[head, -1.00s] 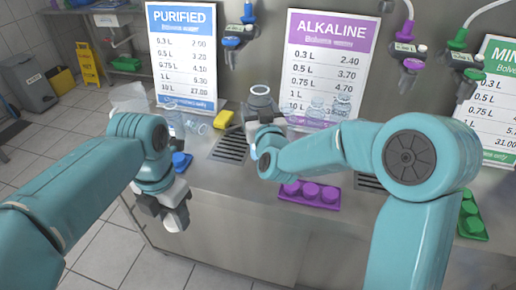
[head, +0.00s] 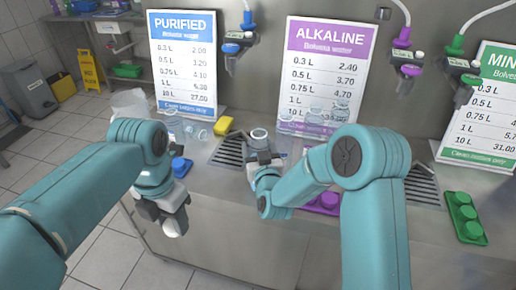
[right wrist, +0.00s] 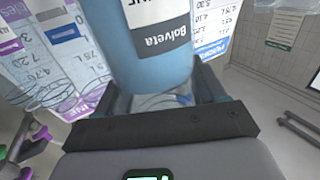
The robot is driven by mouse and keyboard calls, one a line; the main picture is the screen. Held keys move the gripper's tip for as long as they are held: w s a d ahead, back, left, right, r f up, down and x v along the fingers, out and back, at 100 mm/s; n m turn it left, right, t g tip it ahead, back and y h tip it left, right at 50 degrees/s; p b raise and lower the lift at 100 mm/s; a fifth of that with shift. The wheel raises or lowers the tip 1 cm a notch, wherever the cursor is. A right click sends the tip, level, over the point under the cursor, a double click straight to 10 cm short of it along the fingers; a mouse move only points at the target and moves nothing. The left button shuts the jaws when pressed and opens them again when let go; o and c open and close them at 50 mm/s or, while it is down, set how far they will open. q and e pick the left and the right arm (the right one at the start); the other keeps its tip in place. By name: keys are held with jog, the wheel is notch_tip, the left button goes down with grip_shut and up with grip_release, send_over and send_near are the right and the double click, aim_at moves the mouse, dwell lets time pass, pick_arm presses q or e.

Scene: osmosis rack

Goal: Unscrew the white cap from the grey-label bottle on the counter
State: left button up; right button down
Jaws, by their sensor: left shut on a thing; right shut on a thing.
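The grey-label bottle (right wrist: 150,70) fills the upper middle of the right wrist view, with clear blue sides and a dark grey and white label. My right gripper (right wrist: 160,105) is shut on it. In the head view the bottle (head: 259,136) shows its round top above my right gripper (head: 263,158), near a drain grille; its lower part is hidden by my arm. No cap is visible on that top. My left gripper (head: 168,213) is shut on a small white round thing, which looks like the white cap (head: 173,229), in front of the counter's near edge.
The steel counter (head: 225,205) holds a yellow sponge (head: 223,126), a blue cap tray (head: 181,167), a purple cap tray (head: 326,204) and a green cap tray (head: 465,217). Clear bottles (head: 315,118) stand behind. Taps hang above.

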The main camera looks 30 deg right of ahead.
jog(key=shift+c, duration=0.5)
grip_release()
jog(key=shift+f, duration=0.1)
